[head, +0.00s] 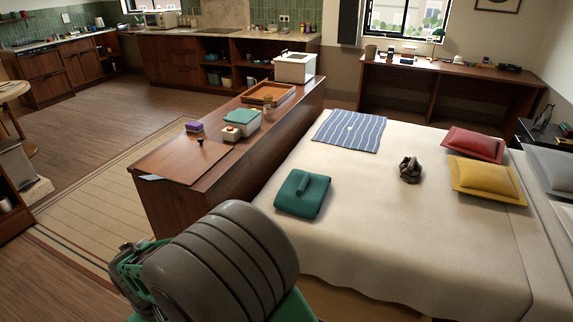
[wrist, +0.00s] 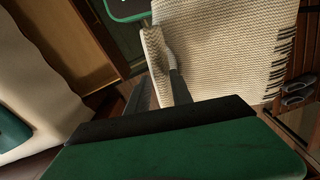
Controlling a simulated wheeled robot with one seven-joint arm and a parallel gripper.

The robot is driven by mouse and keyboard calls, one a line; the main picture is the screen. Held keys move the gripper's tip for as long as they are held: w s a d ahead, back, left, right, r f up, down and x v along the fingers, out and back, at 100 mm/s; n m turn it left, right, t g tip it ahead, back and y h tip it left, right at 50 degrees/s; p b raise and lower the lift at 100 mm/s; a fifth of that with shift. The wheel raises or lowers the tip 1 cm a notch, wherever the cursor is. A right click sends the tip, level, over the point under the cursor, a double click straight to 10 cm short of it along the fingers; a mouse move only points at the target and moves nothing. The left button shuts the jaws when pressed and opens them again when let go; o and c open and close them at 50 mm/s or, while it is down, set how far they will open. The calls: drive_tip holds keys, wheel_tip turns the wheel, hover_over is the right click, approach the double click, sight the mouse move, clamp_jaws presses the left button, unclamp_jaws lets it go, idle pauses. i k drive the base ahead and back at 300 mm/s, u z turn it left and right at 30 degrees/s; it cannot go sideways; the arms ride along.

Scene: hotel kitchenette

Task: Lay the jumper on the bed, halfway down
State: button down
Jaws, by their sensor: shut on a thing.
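In the wrist view my gripper (wrist: 161,85) is shut on a cream, ribbed knit (wrist: 225,50), which looks like the jumper. The head view shows neither the gripper nor the knit. The bed (head: 365,235) has a pale cover and fills the right of the head view; it also shows at the left of the wrist view (wrist: 35,65). A folded teal cloth (head: 298,200) lies on the bed's near left part.
On the bed also lie a blue striped cloth (head: 349,131), a dark crumpled lump (head: 410,170), a red cushion (head: 473,144) and a yellow cushion (head: 484,178). A wooden counter (head: 172,160) runs along the bed's left. The cover's near middle is clear. Dark slippers (wrist: 298,90) show at right.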

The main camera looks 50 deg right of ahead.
sight(427, 234)
drive_tip(key=u, duration=0.4)
drive_tip(key=k, duration=2.75)
drive_tip(key=z, duration=1.8)
drive_tip(key=i, duration=1)
drive_tip(key=z, duration=0.05)
